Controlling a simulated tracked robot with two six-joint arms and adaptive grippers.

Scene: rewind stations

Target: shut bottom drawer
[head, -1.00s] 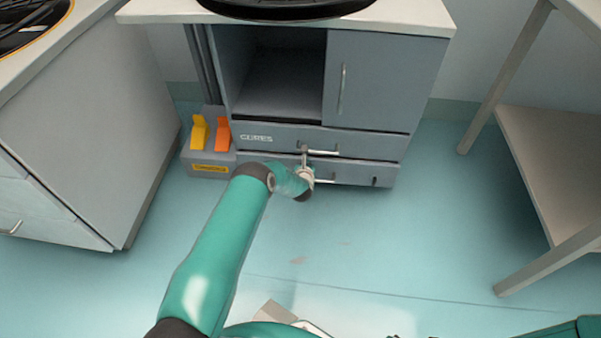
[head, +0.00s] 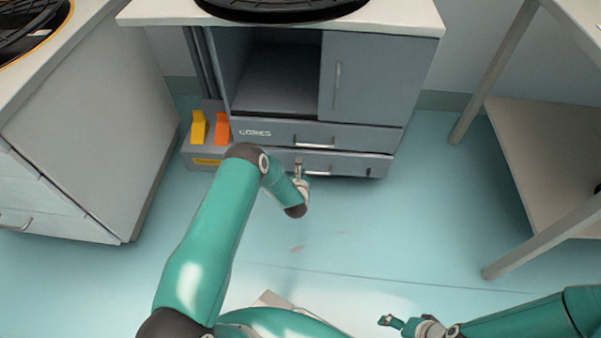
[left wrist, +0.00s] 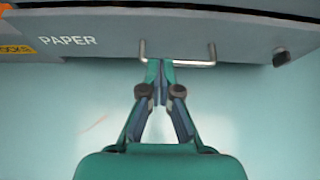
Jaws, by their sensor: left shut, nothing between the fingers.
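The grey bottom drawer (head: 348,161) is the lowest front of the cabinet in the head view. In the left wrist view its front (left wrist: 108,28) reads PAPER and carries a metal bar handle (left wrist: 205,64). How far it stands out, if at all, I cannot tell. My left gripper (head: 298,162) is in front of this drawer, near the left part of its handle. In the left wrist view the left gripper (left wrist: 160,66) is shut and empty, its tips at the handle bar; whether they touch is unclear. My right gripper (head: 388,321) is low at right, away from the cabinet, too small to read.
Above is the drawer marked CORES (head: 350,135), under an open shelf and a door (head: 370,75). A pedal box (head: 205,161) with yellow and orange pedals stands at the cabinet's left. Another cabinet (head: 90,130) is at left, a table (head: 545,150) at right. The floor between is clear.

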